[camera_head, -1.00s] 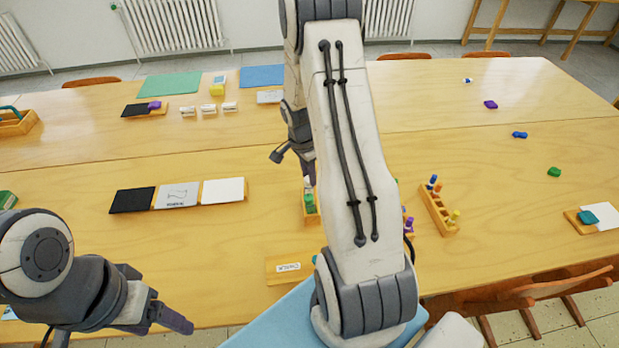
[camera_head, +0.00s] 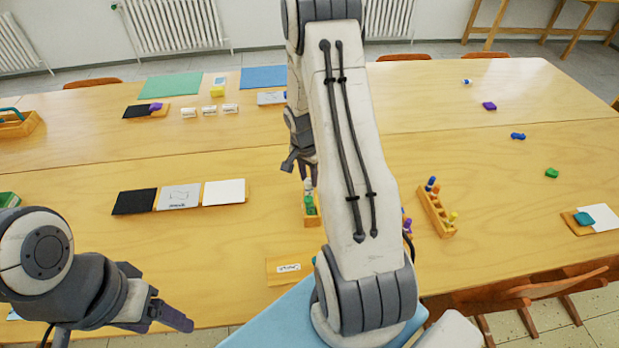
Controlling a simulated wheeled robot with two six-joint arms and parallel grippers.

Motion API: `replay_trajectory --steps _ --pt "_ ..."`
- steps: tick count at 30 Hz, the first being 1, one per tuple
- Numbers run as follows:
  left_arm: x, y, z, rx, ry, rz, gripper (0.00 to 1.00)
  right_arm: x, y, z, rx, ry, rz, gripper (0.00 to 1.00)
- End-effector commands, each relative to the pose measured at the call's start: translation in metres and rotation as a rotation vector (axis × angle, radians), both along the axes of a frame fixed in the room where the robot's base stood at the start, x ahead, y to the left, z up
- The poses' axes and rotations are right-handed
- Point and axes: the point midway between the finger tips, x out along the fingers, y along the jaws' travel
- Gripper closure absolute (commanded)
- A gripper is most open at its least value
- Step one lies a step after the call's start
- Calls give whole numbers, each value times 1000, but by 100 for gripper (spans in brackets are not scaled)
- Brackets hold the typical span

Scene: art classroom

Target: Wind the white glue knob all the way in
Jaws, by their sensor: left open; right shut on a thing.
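A small wooden holder (camera_head: 312,222) on the near table has a green piece (camera_head: 310,206) standing in it, with a small white glue knob (camera_head: 308,186) above the green. My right gripper (camera_head: 301,170) is over the holder, its fingers pointing down at the white knob and shut on it. My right arm hides part of the gripper and what is right of the holder, so the grip itself is not clear. My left gripper (camera_head: 172,316) is open and empty at the lower left, by the table's front edge, far from the holder.
A long wooden rack (camera_head: 436,212) with blue and yellow pieces stands right of my arm. A labelled wooden plate (camera_head: 289,269) lies in front of the holder. Black, grey and white cards (camera_head: 224,191) lie to the left. The table between cards and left gripper is clear.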

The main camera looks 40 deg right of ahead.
Motion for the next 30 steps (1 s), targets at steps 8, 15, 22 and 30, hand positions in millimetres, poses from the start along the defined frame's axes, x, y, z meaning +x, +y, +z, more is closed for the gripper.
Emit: replay_trajectory --steps 8,15,22,30 --pt "0 0 10 0 0 0 30 0 0 2 -1 -1 117 90" --pt "0 0 17 0 0 0 30 0 0 1 0 -2 204 90" --pt "0 0 24 0 0 0 30 1 0 2 0 -3 269 90" --pt "0 0 32 0 0 0 30 1 0 2 0 -2 342 90"
